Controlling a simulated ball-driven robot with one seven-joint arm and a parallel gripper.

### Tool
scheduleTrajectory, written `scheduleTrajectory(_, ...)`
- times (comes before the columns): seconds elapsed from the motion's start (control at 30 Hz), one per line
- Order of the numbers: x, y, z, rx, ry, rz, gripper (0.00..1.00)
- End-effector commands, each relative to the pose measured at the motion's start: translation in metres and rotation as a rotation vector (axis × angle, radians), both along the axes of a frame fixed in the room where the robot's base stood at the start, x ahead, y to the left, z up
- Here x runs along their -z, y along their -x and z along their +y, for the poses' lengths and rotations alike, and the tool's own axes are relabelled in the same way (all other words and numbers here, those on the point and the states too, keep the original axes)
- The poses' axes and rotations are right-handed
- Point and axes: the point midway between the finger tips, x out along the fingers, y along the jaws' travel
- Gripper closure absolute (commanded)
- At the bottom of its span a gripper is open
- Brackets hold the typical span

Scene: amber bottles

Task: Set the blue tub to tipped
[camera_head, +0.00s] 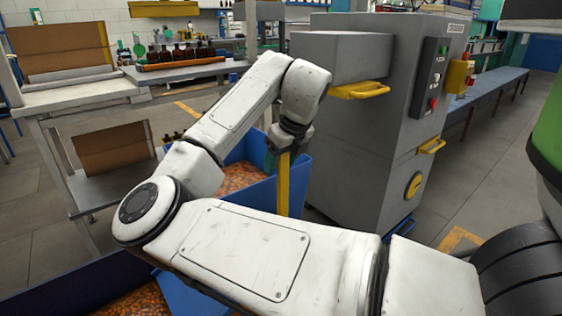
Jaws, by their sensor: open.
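A blue tub (302,177) stands behind my arm in the middle of the view, left of the grey machine. Small orange-brown pieces (235,178) lie in it. My gripper (284,150) is over the tub, pointing down at the top of an upright yellow bar (283,188). The gripper is open; its fingers are small here, and I cannot tell whether they touch the bar. The bar's lower end and much of the tub are hidden by my arm.
A grey machine (365,145) with yellow handles stands close on the right. A bench (175,72) with amber bottles (188,52) is at the back left. More blue walling (60,290) with orange-brown pieces shows at lower left. Floor is clear at far right.

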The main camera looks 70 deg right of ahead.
Motion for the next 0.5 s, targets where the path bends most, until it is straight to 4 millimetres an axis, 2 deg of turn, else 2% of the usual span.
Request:
scheduleTrajectory(0.23,0.0003,-0.0003,0.0000,0.000,0.000,0.000,0.40)
scheduleTrajectory(0.5,0.0002,-0.0001,0.0000,0.000,0.000,0.000,0.66)
